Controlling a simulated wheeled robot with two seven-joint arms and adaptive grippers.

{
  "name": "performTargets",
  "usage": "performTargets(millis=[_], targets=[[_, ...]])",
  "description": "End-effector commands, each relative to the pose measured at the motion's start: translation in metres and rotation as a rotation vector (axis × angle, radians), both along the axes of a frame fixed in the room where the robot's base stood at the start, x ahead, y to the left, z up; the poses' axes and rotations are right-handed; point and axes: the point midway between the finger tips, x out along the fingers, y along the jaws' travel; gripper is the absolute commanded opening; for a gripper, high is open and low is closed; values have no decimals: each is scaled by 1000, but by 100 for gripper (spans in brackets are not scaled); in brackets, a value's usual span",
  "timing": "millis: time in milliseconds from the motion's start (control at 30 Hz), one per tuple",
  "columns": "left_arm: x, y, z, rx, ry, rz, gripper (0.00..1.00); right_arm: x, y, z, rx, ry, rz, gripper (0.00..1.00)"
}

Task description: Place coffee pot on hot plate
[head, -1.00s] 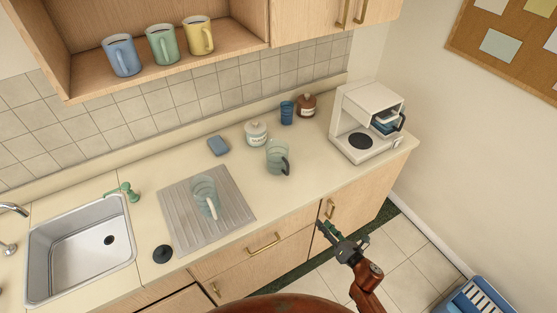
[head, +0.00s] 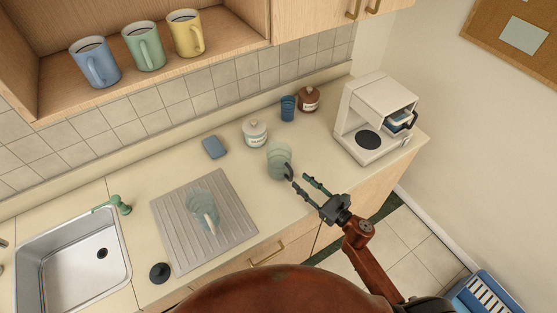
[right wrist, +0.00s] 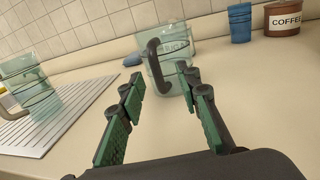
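The glass coffee pot with a dark handle (head: 279,157) stands upright on the counter, left of the coffee machine. The black round hot plate (head: 368,140) is on the base of the white coffee machine (head: 360,105) and is bare. My right gripper (head: 299,180) is open and empty, just in front of the pot's handle. In the right wrist view the pot (right wrist: 182,50) is ahead, and its handle shows beyond and between the open fingertips (right wrist: 163,82). I cannot tell whether they touch. My left gripper is not in view.
A sugar jar (head: 255,132), a blue cup (head: 288,108) and a brown coffee jar (head: 309,98) stand behind the pot. Counter between pot and machine is clear.

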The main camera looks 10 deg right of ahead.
Motion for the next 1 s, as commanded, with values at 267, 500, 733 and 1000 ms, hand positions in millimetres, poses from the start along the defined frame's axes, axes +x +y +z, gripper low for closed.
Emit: performTargets(millis=[267,500,733,1000], targets=[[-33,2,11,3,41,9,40,26,21,5,1,0,-2,31],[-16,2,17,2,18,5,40,49,37,2,1,2,-2,31],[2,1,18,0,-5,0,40,50,39,1,1,2,0,31],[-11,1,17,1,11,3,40,50,39,1,1,2,0,14]])
